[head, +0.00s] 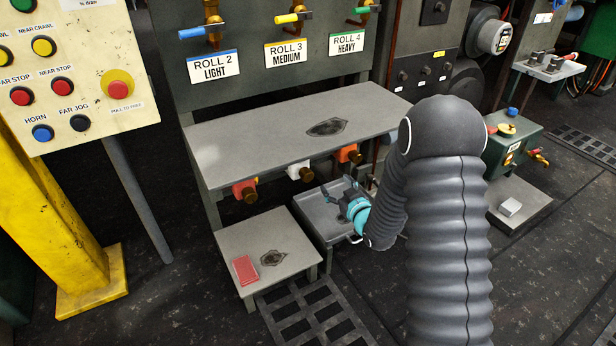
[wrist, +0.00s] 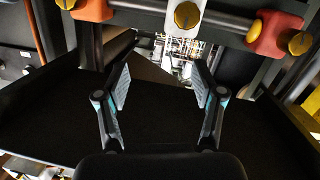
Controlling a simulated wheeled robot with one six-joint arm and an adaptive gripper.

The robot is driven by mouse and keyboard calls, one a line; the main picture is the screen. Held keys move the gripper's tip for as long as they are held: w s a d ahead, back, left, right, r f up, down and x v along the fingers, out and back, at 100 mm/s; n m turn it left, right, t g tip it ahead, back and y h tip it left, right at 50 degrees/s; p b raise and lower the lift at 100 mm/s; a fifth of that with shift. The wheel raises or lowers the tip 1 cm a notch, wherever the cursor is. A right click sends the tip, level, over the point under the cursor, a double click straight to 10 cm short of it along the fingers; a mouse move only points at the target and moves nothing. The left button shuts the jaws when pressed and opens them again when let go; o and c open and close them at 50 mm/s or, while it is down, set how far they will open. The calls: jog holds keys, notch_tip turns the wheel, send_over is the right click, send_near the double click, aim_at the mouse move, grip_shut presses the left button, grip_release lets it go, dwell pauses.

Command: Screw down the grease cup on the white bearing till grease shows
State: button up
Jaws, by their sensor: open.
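The white bearing (head: 295,171) sits under the grey shelf in the head view, between a red bearing (head: 240,186) and an orange bearing (head: 345,152). Its round brass grease cup (head: 306,175) faces outward. In the wrist view the white bearing (wrist: 179,32) is at the top, with its grease cup (wrist: 187,15) in front. No grease can be made out at it. My gripper (head: 335,193) is open, with nothing between its fingers. It is below and to the right of the white bearing in the head view, apart from the cup. In the wrist view its fingers (wrist: 164,78) point toward the bearing.
A grey tray (head: 308,207) stands under the bearings near my gripper. The shelf (head: 260,140) overhangs the bearings. A floor grate (head: 300,322) lies in front of the low stand.

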jog(key=y, duration=0.2)
send_near(309, 178)
jog(key=v, duration=0.2)
jog(key=shift+n+t, duration=0.3)
jog(key=x, duration=1.3)
jog(key=shift+w+a+f, duration=0.1)
jog(key=shift+a+f, duration=0.1)
jog(key=c, duration=1.1)
jog(key=shift+d, duration=0.15)
jog(key=shift+c, duration=0.2)
